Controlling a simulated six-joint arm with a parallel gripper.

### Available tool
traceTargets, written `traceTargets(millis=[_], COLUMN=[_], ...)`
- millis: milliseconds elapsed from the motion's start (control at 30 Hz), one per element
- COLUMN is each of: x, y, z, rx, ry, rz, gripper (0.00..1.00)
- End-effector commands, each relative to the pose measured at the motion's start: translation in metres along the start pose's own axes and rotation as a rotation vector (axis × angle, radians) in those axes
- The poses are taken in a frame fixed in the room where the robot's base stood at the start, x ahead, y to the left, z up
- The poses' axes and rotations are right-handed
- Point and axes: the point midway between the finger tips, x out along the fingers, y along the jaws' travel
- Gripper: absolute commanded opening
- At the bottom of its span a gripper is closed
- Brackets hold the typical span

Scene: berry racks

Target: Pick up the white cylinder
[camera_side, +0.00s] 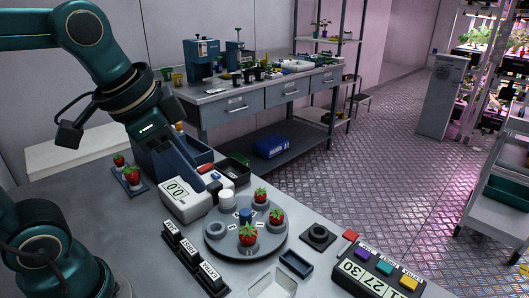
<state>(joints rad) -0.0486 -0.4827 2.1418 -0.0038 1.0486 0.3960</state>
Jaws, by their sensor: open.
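The white cylinder (227,199) stands upright between the scale and the round grey turntable. My gripper (209,177) is open and reaches down from the upper left. Its fingers are close above and to the left of the white cylinder, near the scale. The fingers are dark and partly overlap the things behind them, so the exact gap to the cylinder is hard to tell. I see nothing held between them.
The turntable (213,240) carries several strawberries and a blue cylinder (246,216). The white scale (181,204) stands left. A labelled black rack (194,262) is in front. A button panel (376,276) and a dark blue tray (296,264) are at right.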

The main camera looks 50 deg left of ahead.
Motion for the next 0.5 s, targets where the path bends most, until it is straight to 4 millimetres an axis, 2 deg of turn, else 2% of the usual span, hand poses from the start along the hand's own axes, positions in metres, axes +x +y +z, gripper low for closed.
traceTargets(millis=[100,267,500], x=[0.008,0.03,0.082], y=[-0.018,-0.044,-0.082], z=[-0.021,-0.043,-0.056], rx=[0.068,0.145,0.195], ry=[-0.061,-0.145,-0.267], rz=[0.014,0.047,0.121], gripper=[0.49,0.49,0.49])
